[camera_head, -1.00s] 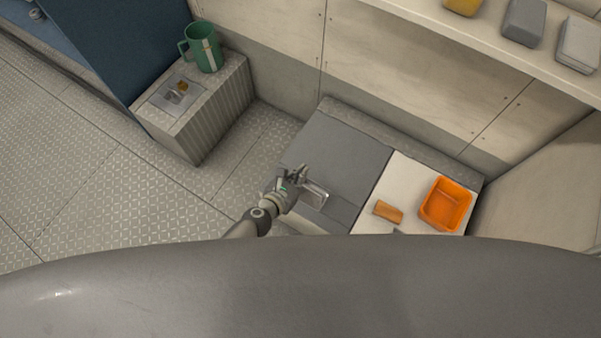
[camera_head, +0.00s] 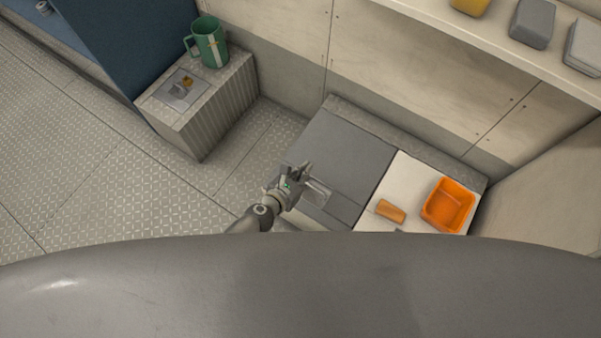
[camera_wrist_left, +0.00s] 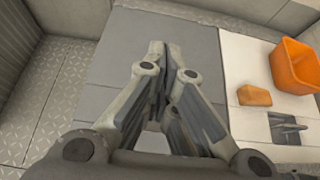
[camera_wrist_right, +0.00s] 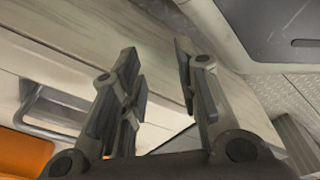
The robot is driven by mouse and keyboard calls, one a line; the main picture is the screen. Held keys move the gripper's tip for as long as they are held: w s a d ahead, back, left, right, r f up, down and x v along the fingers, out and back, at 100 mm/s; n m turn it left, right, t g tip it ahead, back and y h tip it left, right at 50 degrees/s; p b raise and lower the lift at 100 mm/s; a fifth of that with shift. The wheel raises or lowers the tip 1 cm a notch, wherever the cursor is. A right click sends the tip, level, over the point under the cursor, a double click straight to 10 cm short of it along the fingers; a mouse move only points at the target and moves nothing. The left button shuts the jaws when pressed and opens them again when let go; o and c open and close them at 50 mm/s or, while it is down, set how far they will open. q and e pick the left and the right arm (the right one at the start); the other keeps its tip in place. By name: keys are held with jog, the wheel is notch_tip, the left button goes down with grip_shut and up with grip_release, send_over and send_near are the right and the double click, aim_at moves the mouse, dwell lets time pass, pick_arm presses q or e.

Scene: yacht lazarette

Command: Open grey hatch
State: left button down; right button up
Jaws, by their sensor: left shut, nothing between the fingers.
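The grey hatch (camera_head: 346,152) is a flat dark grey panel lying closed in the top of a low bench; it also shows in the left wrist view (camera_wrist_left: 196,50). A pale metal recess or handle (camera_head: 318,192) lies near its front edge, partly hidden by my left gripper. My left gripper (camera_head: 305,172) is over the hatch's front left part, fingers together and empty; in the left wrist view its fingertips (camera_wrist_left: 162,48) point across the hatch. I cannot tell whether it touches. My right gripper (camera_wrist_right: 156,50) shows only in its wrist view, fingers apart with nothing between them.
Right of the hatch is a white panel (camera_head: 415,168) with an orange block (camera_head: 391,210) and an orange bin (camera_head: 448,204). A ribbed box (camera_head: 215,110) with a green mug (camera_head: 208,43) stands at left. A shelf (camera_head: 490,45) overhangs the back right. Floor between is clear.

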pick_arm(q)
jog(key=shift+r, duration=0.15)
jog(key=v, duration=1.2)
